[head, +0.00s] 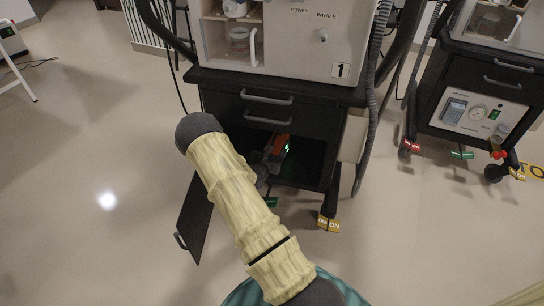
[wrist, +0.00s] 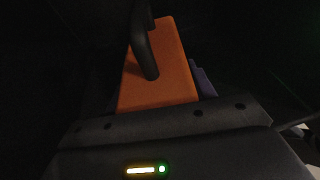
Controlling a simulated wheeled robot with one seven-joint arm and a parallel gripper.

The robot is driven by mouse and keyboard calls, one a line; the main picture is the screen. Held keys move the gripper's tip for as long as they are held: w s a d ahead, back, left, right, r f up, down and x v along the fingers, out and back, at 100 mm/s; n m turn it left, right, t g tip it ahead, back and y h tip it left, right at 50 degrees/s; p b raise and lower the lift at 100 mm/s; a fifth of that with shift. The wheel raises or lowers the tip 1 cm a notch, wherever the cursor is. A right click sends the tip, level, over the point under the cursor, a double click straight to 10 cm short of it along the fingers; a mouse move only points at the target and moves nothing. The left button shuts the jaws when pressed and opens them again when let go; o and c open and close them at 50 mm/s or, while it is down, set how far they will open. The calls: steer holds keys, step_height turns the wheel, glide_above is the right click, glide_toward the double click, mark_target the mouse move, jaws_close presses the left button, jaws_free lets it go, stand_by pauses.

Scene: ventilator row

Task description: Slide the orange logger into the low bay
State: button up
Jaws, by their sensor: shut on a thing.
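The orange logger (head: 279,143) is inside the dark low bay (head: 308,172) of the cart marked 1, under its drawers. In the wrist view the orange logger (wrist: 172,82) fills the middle, with a black bar-like part across its upper left. My gripper (head: 268,160) is shut on the logger and reaches into the bay opening; my arm hides part of it. The fingertips' contact and the logger's far end are too dark to make out. I cannot tell whether the logger touches the bay floor.
The bay's door (head: 193,220) hangs open at the left. A purple piece (wrist: 204,80) shows beside the logger in the wrist view. Hoses hang at the cart's right, above a castor with a yellow tag (head: 329,223). A second cart (head: 470,100) stands right.

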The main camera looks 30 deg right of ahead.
steer(key=shift+w+d+b, duration=0.3)
steer(key=shift+w+d, duration=0.2)
steer(key=shift+d, duration=0.05)
steer(key=shift+w+d+f, duration=0.15)
steer(key=shift+w+f, duration=0.15)
steer(key=shift+f, duration=0.05)
steer(key=shift+d+f, duration=0.1)
steer(key=shift+d, duration=0.05)
steer(key=shift+w, duration=0.1)
steer(key=shift+s+d+f+p, duration=0.1)
steer(key=shift+s+p, duration=0.1)
steer(key=shift+p, duration=0.1)
steer(key=o, duration=1.1)
steer(key=shift+f, duration=0.1)
steer(key=shift+c, duration=0.2)
steer(key=shift+a, duration=0.25)
